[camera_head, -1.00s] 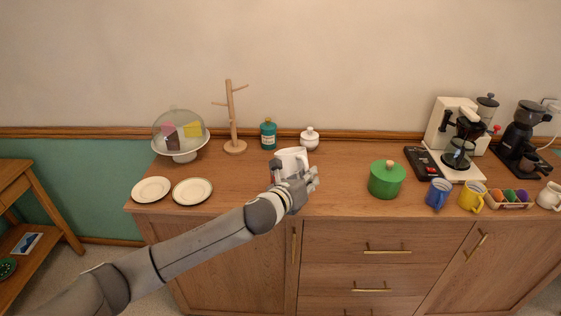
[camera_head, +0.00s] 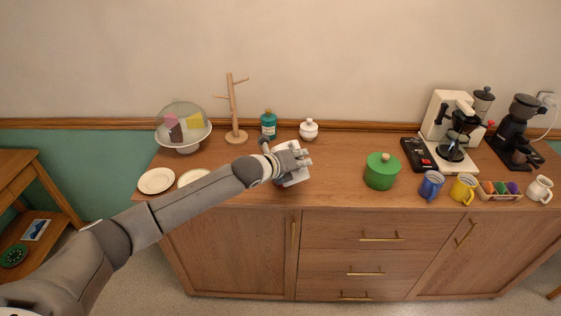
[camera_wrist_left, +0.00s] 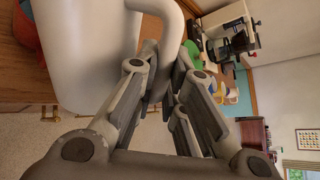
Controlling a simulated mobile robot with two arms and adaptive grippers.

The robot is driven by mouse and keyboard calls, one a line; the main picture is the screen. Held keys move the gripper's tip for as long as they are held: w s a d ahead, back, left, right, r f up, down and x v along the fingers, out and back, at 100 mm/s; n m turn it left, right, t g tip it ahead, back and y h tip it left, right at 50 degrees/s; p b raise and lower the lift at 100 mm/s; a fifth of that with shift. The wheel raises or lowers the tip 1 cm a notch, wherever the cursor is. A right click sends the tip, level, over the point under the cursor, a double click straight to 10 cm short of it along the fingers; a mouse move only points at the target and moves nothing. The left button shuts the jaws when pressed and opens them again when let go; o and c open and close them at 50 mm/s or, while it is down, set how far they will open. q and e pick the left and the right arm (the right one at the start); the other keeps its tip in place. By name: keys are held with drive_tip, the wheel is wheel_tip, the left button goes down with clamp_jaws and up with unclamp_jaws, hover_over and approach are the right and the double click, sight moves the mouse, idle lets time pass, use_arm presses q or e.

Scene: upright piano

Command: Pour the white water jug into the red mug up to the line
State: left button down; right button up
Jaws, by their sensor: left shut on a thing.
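My left gripper (camera_head: 300,158) is shut on the handle of the white water jug (camera_head: 296,177) and holds it tilted above the front middle of the wooden counter. In the left wrist view the jug (camera_wrist_left: 85,45) fills the upper left, with its handle between the fingers (camera_wrist_left: 165,75). A red rounded thing, apparently the red mug (camera_wrist_left: 25,28), shows at the upper left edge of that view, beside the jug. In the head view the mug is almost wholly hidden behind the jug and gripper. The line and the water level cannot be made out. My right gripper is not in view.
A green pot (camera_head: 381,172) stands right of the jug. A teal canister (camera_head: 268,126) and a white sugar bowl (camera_head: 308,130) stand behind. A wooden mug tree (camera_head: 235,120), cake dome (camera_head: 182,125) and plates (camera_head: 156,181) are left. Blue (camera_head: 431,186) and yellow mugs (camera_head: 464,188) are right.

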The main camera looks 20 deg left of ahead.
use_arm(q)
drive_tip(key=shift+w+r, duration=0.15)
drive_tip(key=shift+r, duration=0.1)
drive_tip(key=shift+f, duration=0.1)
drive_tip(key=s+m+t+b, duration=0.1)
drive_tip(key=b, duration=0.1)
drive_tip(key=d+b, duration=0.1)
drive_tip(key=shift+s+d+f+m+t+y+b, duration=0.3)
drive_tip(key=shift+s+f+m+t+y+b, duration=0.1)
drive_tip(key=s+d+f+m+t+b, duration=0.35)
drive_tip(key=f+m+b, duration=0.2)
drive_tip(key=b, duration=0.65)
drive_tip(key=shift+t, duration=0.25)
wheel_tip(320, 180, up, 4)
drive_tip(key=p, duration=0.5)
drive_tip(key=shift+r+p, duration=0.25)
drive_tip(key=shift+p, duration=0.05)
drive_tip(key=shift+s, duration=0.1)
